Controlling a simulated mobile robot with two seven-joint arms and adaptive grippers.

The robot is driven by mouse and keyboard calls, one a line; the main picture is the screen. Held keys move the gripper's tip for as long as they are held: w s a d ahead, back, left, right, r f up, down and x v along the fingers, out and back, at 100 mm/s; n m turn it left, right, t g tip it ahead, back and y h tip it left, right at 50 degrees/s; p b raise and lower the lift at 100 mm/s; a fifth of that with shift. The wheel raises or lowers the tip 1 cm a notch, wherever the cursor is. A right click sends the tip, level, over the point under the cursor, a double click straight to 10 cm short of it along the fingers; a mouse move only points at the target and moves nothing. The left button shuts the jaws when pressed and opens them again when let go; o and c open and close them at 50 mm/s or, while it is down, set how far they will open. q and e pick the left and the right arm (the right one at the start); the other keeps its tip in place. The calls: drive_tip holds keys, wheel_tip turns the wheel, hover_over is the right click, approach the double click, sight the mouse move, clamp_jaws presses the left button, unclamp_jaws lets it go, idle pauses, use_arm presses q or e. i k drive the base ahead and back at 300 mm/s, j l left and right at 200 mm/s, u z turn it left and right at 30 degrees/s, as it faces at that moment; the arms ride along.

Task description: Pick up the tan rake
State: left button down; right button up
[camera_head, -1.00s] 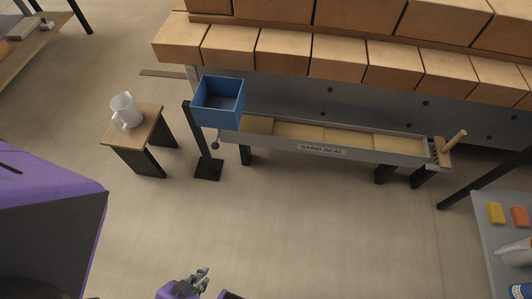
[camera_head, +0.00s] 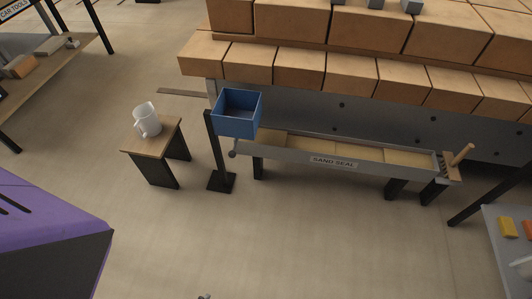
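The tan rake (camera_head: 460,157) is at the right end of the long grey trough labelled SAND SEAL (camera_head: 378,166). Its handle sticks up and to the right; its toothed head rests at the trough's end. Only a small dark tip of a gripper, which looks like my left one (camera_head: 204,296), shows at the bottom edge, far from the rake. Its fingers are mostly cut off, so its opening cannot be told. My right gripper is not in view.
A blue box (camera_head: 238,126) stands on a black post left of the trough. A small table (camera_head: 141,143) holds a white jug (camera_head: 147,120). Stacked bricks (camera_head: 350,76) rise behind. A grey table (camera_head: 492,235) with coloured blocks is at right. The floor in front is clear.

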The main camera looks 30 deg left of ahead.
sight(450, 164)
drive_tip(key=i+l+u, duration=0.1)
drive_tip(key=i+l, duration=0.3)
drive_tip(key=l, duration=0.25)
drive_tip(key=i+l+u, duration=0.15)
drive_tip(key=l, duration=0.2)
drive_tip(key=i+l, duration=0.25)
drive_tip(key=i+l+u, duration=0.15)
drive_tip(key=l, duration=0.3)
drive_tip(key=i+l, duration=0.1)
drive_tip(key=l, duration=0.6)
drive_tip(key=i+u, duration=0.05)
